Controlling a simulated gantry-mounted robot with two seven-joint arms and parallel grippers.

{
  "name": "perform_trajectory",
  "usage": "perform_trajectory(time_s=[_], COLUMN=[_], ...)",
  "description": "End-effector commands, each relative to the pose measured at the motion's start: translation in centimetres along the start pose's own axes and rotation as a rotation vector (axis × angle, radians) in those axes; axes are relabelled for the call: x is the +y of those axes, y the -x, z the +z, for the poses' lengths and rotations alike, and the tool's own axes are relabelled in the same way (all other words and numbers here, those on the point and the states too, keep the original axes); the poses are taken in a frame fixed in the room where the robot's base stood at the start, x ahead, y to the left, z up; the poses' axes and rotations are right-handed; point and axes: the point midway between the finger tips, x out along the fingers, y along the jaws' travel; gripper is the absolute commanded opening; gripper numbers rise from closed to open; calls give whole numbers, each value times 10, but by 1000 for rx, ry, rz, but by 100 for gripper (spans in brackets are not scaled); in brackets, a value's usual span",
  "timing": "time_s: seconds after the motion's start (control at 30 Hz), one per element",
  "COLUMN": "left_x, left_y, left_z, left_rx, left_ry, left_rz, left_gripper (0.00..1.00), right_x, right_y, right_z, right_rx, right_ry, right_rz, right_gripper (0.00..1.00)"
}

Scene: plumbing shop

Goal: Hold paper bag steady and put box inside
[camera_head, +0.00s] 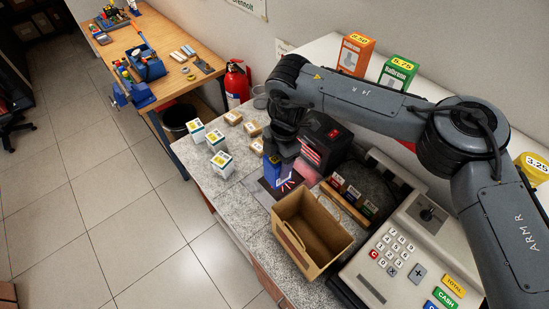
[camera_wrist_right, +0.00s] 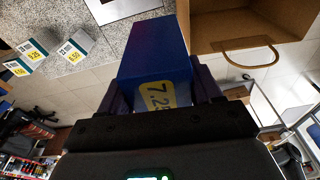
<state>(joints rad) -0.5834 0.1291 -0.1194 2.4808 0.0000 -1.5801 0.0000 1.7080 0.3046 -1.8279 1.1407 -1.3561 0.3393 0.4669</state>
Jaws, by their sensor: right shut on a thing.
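The brown paper bag (camera_head: 284,239) stands open and upright on the counter, its top facing up and looking empty. Its handle (camera_wrist_right: 250,50) and open mouth show at the upper right of the right wrist view. My right gripper (camera_head: 279,153) is shut on a blue box (camera_head: 271,173), just behind and to the left of the bag, apart from its mouth. In the right wrist view the blue box (camera_wrist_right: 152,50) sits between the fingers, with a yellow 7.25 label partly hidden. My left gripper is not in view.
A cash register (camera_head: 400,245) is right of the bag. A rack of small boxes (camera_head: 350,197) and a black device (camera_head: 325,140) stand behind it. White boxes (camera_head: 221,163) and small tan packs (camera_head: 233,117) are at left on the granite counter (camera_head: 231,193).

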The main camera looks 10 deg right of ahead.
Motion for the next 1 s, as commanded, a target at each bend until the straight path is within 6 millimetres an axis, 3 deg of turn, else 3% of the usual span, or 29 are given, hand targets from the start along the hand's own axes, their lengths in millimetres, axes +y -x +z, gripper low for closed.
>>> perform_trajectory(time_s=[0.3, 0.6, 1.0], left_x=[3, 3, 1], left_y=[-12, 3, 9], left_z=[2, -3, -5], left_rx=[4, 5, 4], left_ry=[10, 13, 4], left_rz=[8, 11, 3], left_gripper=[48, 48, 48], right_x=[-46, -87, -113], right_y=[-12, -12, -14], right_z=[3, 2, 2], right_rx=[1, 2, 0], right_ry=[1, -1, -1], right_rz=[0, -1, 1], right_gripper=[26, 26, 26])
